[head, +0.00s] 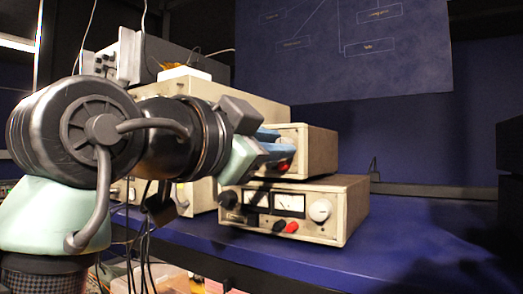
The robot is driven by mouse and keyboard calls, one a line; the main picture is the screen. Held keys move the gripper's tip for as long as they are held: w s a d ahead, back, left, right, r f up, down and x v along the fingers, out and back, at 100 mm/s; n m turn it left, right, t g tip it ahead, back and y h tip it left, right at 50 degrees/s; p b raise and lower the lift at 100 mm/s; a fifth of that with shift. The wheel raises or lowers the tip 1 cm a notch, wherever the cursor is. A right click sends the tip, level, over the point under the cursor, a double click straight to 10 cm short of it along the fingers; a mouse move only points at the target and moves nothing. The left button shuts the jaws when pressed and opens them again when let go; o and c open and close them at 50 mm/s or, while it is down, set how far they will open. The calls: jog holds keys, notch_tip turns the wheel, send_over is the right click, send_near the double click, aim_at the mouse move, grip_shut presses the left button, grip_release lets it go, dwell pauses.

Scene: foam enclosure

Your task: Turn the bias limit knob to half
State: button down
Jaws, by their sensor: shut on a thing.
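My gripper (280,143) reaches in from the left, its blue fingers at the front panel of the upper small beige instrument (322,150). The fingers are shut on a knob on that panel. The knob is hidden between and behind them, so its pointer and setting cannot be seen. No label can be read, so I cannot confirm by sight that it is the bias limit knob. A red part (283,166) shows just below the fingertips.
A second beige instrument (345,209) with two meters, a white knob (320,210) and red and black terminals stands directly underneath. Larger units are stacked behind my arm at left. The blue bench (410,235) is clear to the right. Cables hang below my arm.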

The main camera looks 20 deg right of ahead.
jog(key=shift+m, duration=0.4)
jog(key=c, duration=1)
grip_release()
jog(key=shift+c, duration=0.2)
jog(key=shift+a, duration=0.1)
jog(key=b+v, duration=0.5)
jog(key=v, duration=0.8)
jog(key=shift+b, duration=0.4)
